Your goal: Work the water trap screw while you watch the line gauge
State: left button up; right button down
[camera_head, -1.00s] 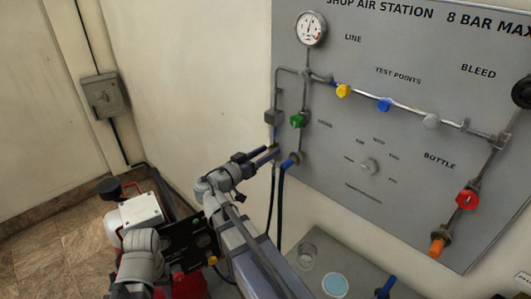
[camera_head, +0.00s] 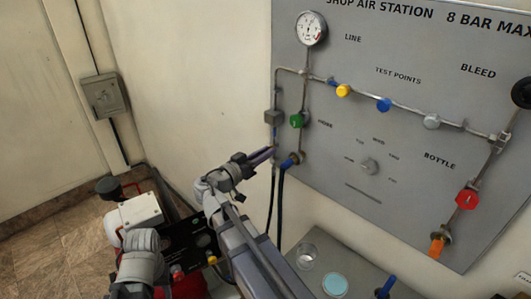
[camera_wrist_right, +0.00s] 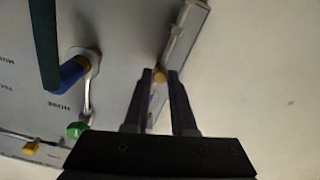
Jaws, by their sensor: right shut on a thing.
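In the head view my right gripper (camera_head: 266,154) reaches the lower left edge of the panel, below a grey block (camera_head: 273,117); the screw is hidden there by the fingers. The line gauge (camera_head: 311,28) is a round white dial at the panel's top left, in clear view. Its numbers are too small to read.
The grey panel (camera_head: 340,140) carries a green knob (camera_head: 296,120), a blue hose fitting (camera_head: 291,160) close to my gripper, and a red knob (camera_head: 467,199). A dark hose hangs below the fitting. A grey shelf (camera_head: 320,258) with a clear cup (camera_head: 306,256) stands below.

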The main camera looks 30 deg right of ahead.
jog(key=shift+n, duration=7.2)
jog(key=c, duration=0.7)
grip_release()
jog(key=shift+c, duration=0.2)
jog(key=v, duration=0.8)
